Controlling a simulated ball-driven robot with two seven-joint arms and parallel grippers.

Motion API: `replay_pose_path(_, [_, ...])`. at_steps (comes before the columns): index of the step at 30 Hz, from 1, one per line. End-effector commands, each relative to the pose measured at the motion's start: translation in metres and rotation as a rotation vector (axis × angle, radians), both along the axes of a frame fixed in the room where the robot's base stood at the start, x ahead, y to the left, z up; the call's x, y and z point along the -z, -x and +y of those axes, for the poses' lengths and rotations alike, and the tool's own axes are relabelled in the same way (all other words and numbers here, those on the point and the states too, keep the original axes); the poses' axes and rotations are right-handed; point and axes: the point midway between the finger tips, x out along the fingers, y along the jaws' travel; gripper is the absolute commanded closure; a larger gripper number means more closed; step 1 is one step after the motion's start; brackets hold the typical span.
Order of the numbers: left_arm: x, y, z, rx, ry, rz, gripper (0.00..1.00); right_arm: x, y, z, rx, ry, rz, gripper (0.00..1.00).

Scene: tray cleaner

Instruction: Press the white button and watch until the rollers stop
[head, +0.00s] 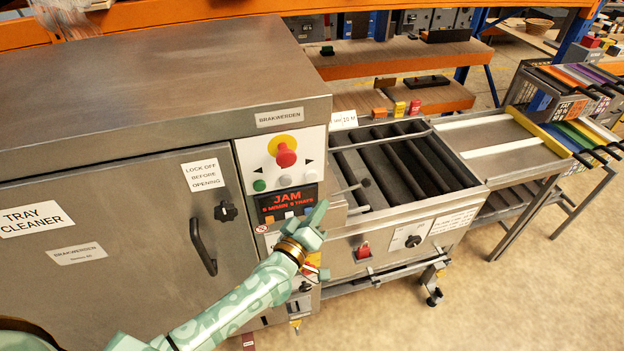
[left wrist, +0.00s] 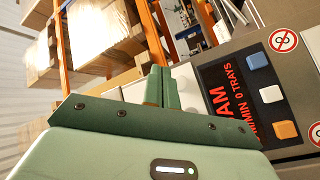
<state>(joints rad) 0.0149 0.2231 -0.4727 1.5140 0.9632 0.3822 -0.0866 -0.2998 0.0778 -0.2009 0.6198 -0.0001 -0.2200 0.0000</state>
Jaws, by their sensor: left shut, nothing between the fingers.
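The tray cleaner's display (head: 287,200) reads JAM in red and also shows in the left wrist view (left wrist: 225,100). Under it sit an orange, a white and a blue button; the white button (head: 289,215) is in the middle, and in the left wrist view (left wrist: 271,94) it is unobstructed. My left gripper (head: 319,213) is shut and empty, its tips just right of the blue button, apart from the white one. In the left wrist view its fingers (left wrist: 158,86) stand left of the display. Dark rollers (head: 408,165) lie in the open conveyor bed; one still picture cannot show turning.
A red stop knob (head: 286,155) on yellow sits above the display, with green and pale round buttons below it. A red switch (head: 363,250) and a black knob (head: 412,241) are on the conveyor's front. Colourful trays (head: 575,80) stand at the far right.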

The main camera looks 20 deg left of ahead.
Motion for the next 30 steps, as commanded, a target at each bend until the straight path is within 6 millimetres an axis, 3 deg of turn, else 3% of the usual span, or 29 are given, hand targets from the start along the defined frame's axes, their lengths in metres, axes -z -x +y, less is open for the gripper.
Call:
replay_pose_path(6, [0.003, -0.027, 0.018, 0.000, -0.002, -0.002, 1.00, 0.017, 0.001, 0.000, 0.000, 0.001, 0.002, 0.64])
replay_pose_path(13, [0.001, -0.046, 0.031, 0.001, -0.001, -0.001, 1.00, 0.023, 0.001, -0.001, 0.001, 0.001, 0.002, 0.64])
replay_pose_path(30, [0.000, -0.052, 0.035, 0.001, 0.000, 0.001, 1.00, 0.024, 0.001, -0.003, 0.000, 0.004, 0.002, 0.64])
